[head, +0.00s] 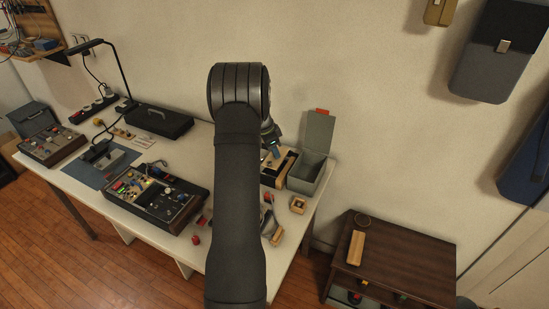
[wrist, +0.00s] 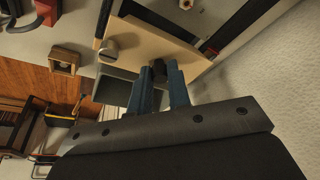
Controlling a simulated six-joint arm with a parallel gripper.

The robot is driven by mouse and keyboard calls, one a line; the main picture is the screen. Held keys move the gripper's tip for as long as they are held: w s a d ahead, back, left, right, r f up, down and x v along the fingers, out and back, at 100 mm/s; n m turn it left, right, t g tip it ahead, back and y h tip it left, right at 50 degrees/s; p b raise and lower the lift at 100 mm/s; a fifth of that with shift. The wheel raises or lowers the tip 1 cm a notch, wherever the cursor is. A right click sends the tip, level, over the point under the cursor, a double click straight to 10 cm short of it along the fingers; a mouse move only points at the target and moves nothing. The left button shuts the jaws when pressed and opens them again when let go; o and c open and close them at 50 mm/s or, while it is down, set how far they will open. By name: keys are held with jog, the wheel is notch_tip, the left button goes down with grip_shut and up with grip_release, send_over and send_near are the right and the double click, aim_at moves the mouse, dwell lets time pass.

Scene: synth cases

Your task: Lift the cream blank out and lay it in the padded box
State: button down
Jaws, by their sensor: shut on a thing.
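My gripper (head: 272,150) is mostly hidden behind my arm in the head view. In the wrist view its blue fingers (wrist: 160,85) are shut on a dark knob on the cream blank (wrist: 150,42), a flat pale board. A grey knob (wrist: 108,48) sits near the board's left end. The padded box (head: 304,180) is grey, with its lid standing open, right of the gripper. Part of a grey box (wrist: 116,84) shows below the board in the wrist view. I cannot tell how far the board is clear of what lies under it.
A small wooden block (head: 298,204) with a hole lies in front of the box; it also shows in the wrist view (wrist: 65,62). A control panel (head: 155,195) stands left of my arm. The wall is close behind. A dark cabinet (head: 410,255) stands at the right.

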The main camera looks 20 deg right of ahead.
jog(key=s+d+r, duration=0.6)
jog(key=s+r, duration=0.3)
jog(key=r, duration=0.1)
jog(key=shift+s+d+r, duration=0.2)
jog(key=shift+s+d, duration=0.05)
jog(key=shift+d, duration=0.1)
dwell(0.3)
send_over(306, 178)
notch_tip(306, 178, down, 12)
jog(key=shift+a+f, duration=0.1)
jog(key=shift+f, duration=1.75)
jog(key=c, duration=1.3)
grip_release()
jog(key=shift+f, duration=0.15)
jog(key=shift+c, duration=0.2)
